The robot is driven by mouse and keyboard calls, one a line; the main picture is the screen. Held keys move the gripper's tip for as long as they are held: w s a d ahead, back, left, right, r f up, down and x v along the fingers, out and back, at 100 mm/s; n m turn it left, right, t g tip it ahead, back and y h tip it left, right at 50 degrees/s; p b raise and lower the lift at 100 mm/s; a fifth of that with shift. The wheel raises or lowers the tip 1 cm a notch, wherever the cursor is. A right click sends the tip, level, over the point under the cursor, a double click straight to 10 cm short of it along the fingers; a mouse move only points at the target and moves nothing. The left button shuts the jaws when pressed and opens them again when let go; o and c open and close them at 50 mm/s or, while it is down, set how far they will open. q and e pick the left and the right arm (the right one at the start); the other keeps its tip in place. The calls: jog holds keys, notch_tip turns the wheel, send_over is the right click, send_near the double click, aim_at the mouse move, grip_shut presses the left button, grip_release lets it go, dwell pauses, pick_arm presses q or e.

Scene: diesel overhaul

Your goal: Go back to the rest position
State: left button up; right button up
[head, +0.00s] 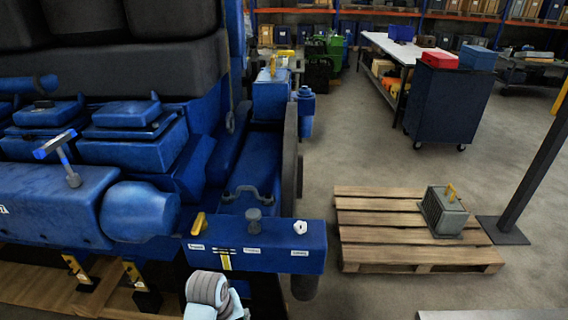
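No gripper fingers show in the head view. A grey and white rounded link of one of my arms (208,292) shows at the bottom edge, just in front of the blue box on the engine's near end. I cannot tell which arm it is. The large blue diesel engine (60,205) fills the left side.
A wooden pallet (375,220) bears a grey-green box with a yellow handle (443,212). A dark post (535,160) stands right of it. A dark wheeled cabinet (447,105) and a white-topped workbench (400,48) stand behind. Floor between engine and cabinet is clear.

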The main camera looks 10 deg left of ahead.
pick_arm(q)
jog(key=w+f+m+t, duration=0.2)
jog(key=w+t, duration=0.1)
jog(key=w, duration=0.3)
jog(key=s+a+f+m+b, duration=0.1)
jog(key=s+f, duration=0.2)
jog(key=f, duration=0.5)
jog(key=s+a+f+m+b, duration=0.1)
jog(key=s+f+m, duration=0.1)
jog(key=f, duration=0.6)
jog(key=s+a+f+g+b, duration=0.1)
jog(key=s+f, duration=0.5)
jog(key=s, duration=0.6)
jog(key=s+a+f+m+g+b, duration=0.1)
jog(key=s+a+f, duration=0.2)
jog(key=s+f, duration=0.3)
jog(key=s+a+f+g+y+b, duration=0.1)
jog(key=s+f, duration=0.5)
jog(key=s, duration=1.1)
jog(key=shift+s+a+f+m+g+b, duration=0.15)
jog(key=shift+s+a+m+g+b, duration=0.3)
jog(key=shift+a, duration=0.45)
jog(key=shift+w, duration=0.1)
